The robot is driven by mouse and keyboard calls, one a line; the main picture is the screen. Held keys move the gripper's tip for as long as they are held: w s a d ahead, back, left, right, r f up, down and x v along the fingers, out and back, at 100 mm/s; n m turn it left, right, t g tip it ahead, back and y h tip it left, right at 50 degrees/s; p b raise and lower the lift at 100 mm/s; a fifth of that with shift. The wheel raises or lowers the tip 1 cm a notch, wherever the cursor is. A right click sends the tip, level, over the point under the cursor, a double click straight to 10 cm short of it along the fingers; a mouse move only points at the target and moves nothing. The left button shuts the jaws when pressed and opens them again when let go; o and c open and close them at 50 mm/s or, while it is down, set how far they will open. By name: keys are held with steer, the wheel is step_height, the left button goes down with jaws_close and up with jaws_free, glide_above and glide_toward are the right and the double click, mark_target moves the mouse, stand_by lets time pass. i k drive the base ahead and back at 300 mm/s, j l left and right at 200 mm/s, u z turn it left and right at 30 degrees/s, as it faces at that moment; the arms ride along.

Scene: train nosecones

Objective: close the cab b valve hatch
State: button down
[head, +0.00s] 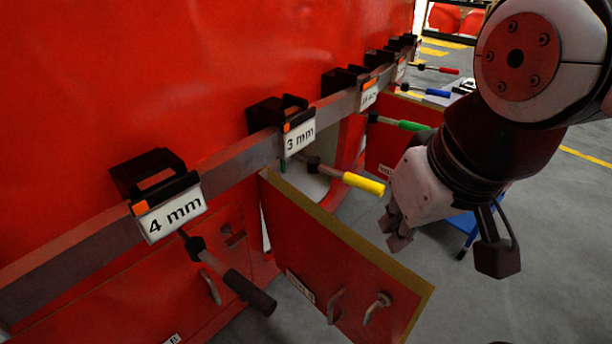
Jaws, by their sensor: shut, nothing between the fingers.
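A red hatch door (345,262) with a yellowish edge stands swung open from the red nosecone wall. It carries two metal handles and a small white label, too angled to read fully, so I cannot tell if it is the cab b valve hatch. Behind it a pale opening shows partly. My gripper (397,236) is shut and empty, hanging to the right of the door's upper edge, apart from it in the picture. A second open red panel (385,150) stands farther back, partly hidden by my arm. A shut red hatch (205,275) with handles lies at lower left.
A grey rail (235,170) crosses the wall with black holders labelled "4 mm" (172,217) and "3 mm" (300,138). Tools with black (250,292), yellow (363,184) and green (412,125) handles stick out near the door. Grey floor (530,260) is free at right; something blue stands behind my gripper.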

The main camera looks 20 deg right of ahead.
mark_target(340, 273)
steer(key=k+j+z, duration=0.15)
steer(key=j+z, duration=0.2)
steer(key=z, duration=0.15)
steer(key=k+j+z, duration=0.2)
steer(key=z, duration=0.3)
steer(key=k+j+z, duration=0.25)
steer(key=z, duration=0.25)
steer(key=k+j+z, duration=0.2)
steer(key=z, duration=0.3)
steer(key=k+l, duration=0.05)
